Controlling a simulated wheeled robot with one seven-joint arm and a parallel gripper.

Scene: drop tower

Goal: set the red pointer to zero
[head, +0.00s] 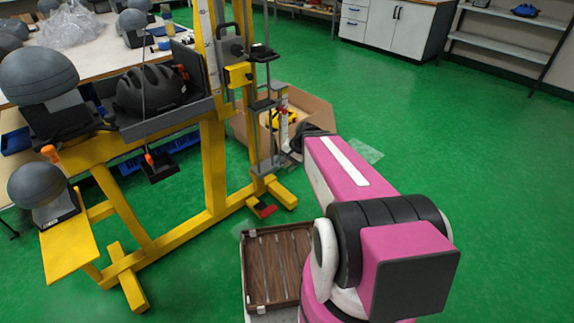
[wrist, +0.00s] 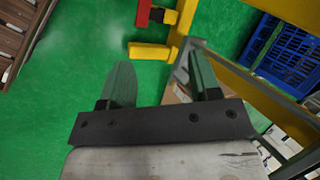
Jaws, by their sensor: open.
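The yellow drop tower (head: 215,165) stands left of centre in the head view, with a pale marked scale strip (head: 208,45) along its upright. I cannot pick out the red pointer for certain in either view. A red pedal-like block (head: 264,210) sits low by the tower's foot; a red block also shows in the wrist view (wrist: 170,17), beside a yellow beam. My gripper (wrist: 157,57) is open and empty in the wrist view, its two fingers apart over green floor. In the head view my pink arm hides most of it.
A cardboard box (head: 318,110) stands behind the tower. Grey headforms, one at the front left (head: 38,185), and a black helmet (head: 150,90) crowd the left side. A brown slatted platform (head: 278,262) is low at centre. Green floor is open on the right. A blue crate (wrist: 285,50) shows in the wrist view.

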